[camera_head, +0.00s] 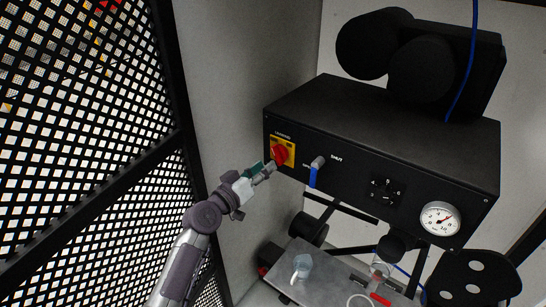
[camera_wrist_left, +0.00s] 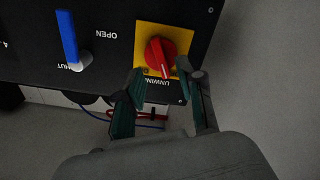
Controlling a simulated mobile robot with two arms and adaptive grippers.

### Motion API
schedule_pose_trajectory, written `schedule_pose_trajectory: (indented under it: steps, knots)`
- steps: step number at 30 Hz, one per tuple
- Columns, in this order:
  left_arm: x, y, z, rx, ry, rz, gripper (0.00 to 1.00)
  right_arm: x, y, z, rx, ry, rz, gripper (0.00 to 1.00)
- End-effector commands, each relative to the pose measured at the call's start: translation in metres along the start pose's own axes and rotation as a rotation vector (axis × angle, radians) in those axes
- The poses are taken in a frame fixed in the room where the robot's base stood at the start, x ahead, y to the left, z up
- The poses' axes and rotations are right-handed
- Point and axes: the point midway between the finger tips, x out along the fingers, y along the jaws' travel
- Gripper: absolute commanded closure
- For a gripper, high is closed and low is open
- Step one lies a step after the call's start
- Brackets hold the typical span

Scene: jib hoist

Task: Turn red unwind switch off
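The red unwind switch (camera_head: 280,154) is a round red knob on a yellow plate (camera_head: 290,145) at the left end of the black control box. In the left wrist view the red knob (camera_wrist_left: 160,57) sits on its yellow plate, its ridge slightly tilted. My left gripper (camera_head: 268,169) is just below and left of the knob in the head view. In the left wrist view its two fingers (camera_wrist_left: 168,88) are spread apart, just short of the knob, with nothing between them. My right gripper is not in view.
The black box (camera_head: 385,140) also carries a blue-handled valve (camera_head: 315,172), a small black control (camera_head: 384,190) and a white gauge (camera_head: 440,219). A grey table (camera_head: 330,279) stands below. A black mesh fence (camera_head: 80,130) is at the left.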

Motion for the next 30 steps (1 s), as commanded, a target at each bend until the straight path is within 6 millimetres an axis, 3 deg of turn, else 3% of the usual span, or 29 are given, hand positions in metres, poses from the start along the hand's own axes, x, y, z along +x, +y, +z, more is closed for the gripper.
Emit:
schedule_pose_trajectory:
  steps: [3,9,21,28,30]
  knots:
    - [0.022,0.001,-0.001,-0.001,0.0,0.0,0.62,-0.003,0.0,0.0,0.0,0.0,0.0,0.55]
    - [0.043,-0.001,0.0,-0.001,0.0,0.0,0.62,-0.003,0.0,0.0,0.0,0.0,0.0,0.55]
    - [0.049,-0.001,0.0,0.0,0.0,-0.001,0.62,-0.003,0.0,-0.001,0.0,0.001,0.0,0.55]
    - [0.049,-0.001,0.0,0.0,0.0,-0.001,1.0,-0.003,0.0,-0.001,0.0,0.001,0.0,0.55]
    - [0.049,-0.001,0.0,0.0,0.0,-0.001,1.0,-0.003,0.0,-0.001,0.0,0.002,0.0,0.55]
